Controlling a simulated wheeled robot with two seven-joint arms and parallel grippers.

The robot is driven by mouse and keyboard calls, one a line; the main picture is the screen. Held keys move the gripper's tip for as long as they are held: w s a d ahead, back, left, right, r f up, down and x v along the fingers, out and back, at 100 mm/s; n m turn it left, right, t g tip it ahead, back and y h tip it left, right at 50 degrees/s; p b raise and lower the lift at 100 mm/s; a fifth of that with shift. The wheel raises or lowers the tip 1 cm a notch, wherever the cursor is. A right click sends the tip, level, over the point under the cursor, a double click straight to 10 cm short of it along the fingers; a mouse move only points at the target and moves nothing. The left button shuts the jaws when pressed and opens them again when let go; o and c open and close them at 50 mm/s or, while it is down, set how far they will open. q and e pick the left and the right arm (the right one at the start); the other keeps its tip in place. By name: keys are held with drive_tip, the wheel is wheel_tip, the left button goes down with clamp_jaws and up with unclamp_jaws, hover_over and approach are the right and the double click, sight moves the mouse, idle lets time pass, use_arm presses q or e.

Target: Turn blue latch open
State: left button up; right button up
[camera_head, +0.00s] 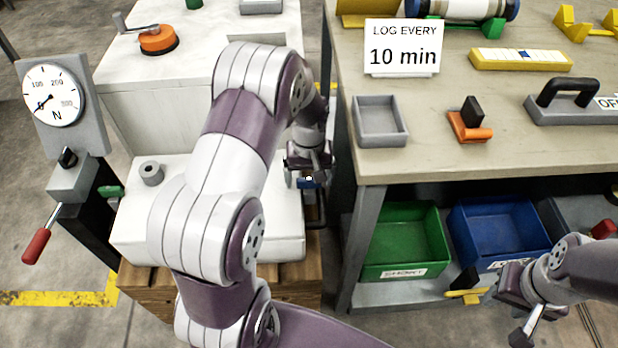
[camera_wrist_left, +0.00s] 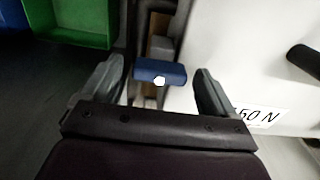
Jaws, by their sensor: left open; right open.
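The blue latch (camera_head: 307,183) is a small blue bar with a white spot, on the right side of the white block in the head view. In the left wrist view the blue latch (camera_wrist_left: 160,73) lies crosswise between and just beyond the two fingers. My left gripper (camera_head: 308,172) is open at the latch, with a finger to each side; I cannot tell whether either finger touches it. In the left wrist view the left gripper (camera_wrist_left: 158,88) shows its two fingers spread apart. My right gripper (camera_head: 522,318) is open and empty, low at the right, in front of the shelf bins.
A workbench (camera_head: 480,165) stands close to the right of my left gripper. A green bin (camera_head: 405,245) and a blue bin (camera_head: 497,232) sit on its lower shelf. A gauge post (camera_head: 75,115) with a red-handled lever stands further left.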

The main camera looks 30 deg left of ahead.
use_arm(q)
drive_tip(key=c, duration=1.1)
drive_tip(key=shift+o, duration=0.2)
drive_tip(key=shift+r, duration=0.1)
